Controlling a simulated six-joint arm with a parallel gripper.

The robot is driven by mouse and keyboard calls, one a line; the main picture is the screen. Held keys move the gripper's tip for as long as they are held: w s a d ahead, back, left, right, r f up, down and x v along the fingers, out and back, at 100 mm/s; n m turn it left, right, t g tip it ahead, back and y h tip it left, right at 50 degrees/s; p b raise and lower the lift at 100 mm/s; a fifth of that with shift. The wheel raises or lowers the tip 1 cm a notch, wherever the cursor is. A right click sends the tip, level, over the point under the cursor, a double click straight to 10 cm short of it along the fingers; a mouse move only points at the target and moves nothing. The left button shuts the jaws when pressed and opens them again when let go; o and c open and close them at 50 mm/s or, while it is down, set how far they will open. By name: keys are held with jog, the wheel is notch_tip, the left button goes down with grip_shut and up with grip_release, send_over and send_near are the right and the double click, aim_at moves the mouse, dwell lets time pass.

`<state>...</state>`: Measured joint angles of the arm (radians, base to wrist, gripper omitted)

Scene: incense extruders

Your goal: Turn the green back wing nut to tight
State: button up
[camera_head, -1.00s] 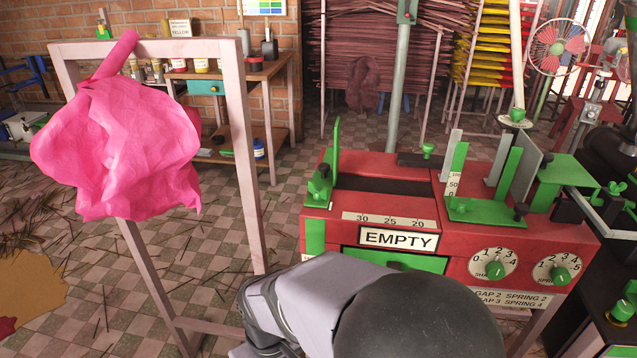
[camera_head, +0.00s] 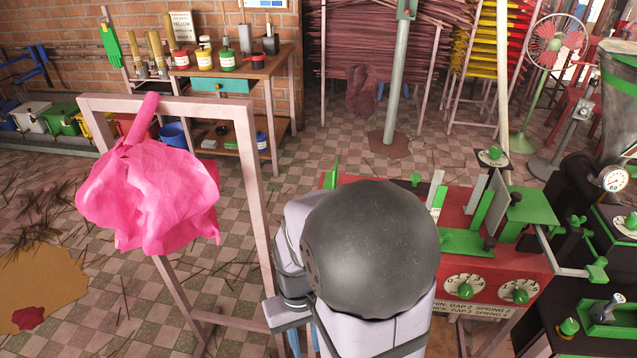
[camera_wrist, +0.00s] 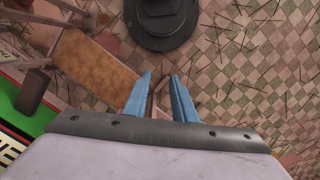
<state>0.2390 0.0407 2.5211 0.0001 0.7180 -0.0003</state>
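The red and green machine (camera_head: 520,262) stands at the right in the head view, its left part hidden behind my arm. A small green nut or knob (camera_head: 416,179) shows at its back edge, just above my arm. Another green wing-shaped part (camera_head: 578,221) shows at the machine's right side. I cannot tell for certain which is the back wing nut, or how tight either is. My gripper (camera_wrist: 161,74) has two blue fingers apart with nothing between them, over the floor. In the head view only bits of blue finger show below my arm.
Two numbered dials (camera_head: 465,290) are on the machine's front. A pink cloth (camera_head: 150,195) hangs on a frame (camera_head: 250,170) at left. The wrist view shows a dark round base (camera_wrist: 160,18), a brown panel (camera_wrist: 92,66) and a green machine edge (camera_wrist: 12,104) at left.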

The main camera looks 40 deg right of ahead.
jog(key=shift+t, duration=0.6)
jog(key=w+d+r+p, duration=0.4)
jog(key=r+p, duration=0.1)
jog(key=r, duration=0.1)
jog(key=w+d+r+p, duration=0.5)
jog(key=r+p, duration=0.1)
jog(key=w+d+r+p, duration=0.4)
jog(key=r+p, duration=0.1)
jog(key=r, duration=0.2)
jog(key=shift+w+d+r+p, duration=0.1)
jog(key=shift+w+d+p, duration=0.2)
jog(key=shift+w+p, duration=0.1)
jog(key=w+r+n, duration=0.1)
jog(key=n, duration=0.1)
jog(key=w+d+r+n, duration=0.1)
jog(key=w+r+n, duration=0.1)
jog(key=shift+d+r+n+t, duration=0.15)
jog(key=shift+d+n+t, duration=0.05)
jog(key=shift+n+t, duration=0.1)
jog(key=shift+s+n, duration=0.15)
jog(key=shift+n, duration=0.45)
jog(key=shift+f+p, duration=0.95)
jog(key=shift+f, duration=2.75)
grip_shut()
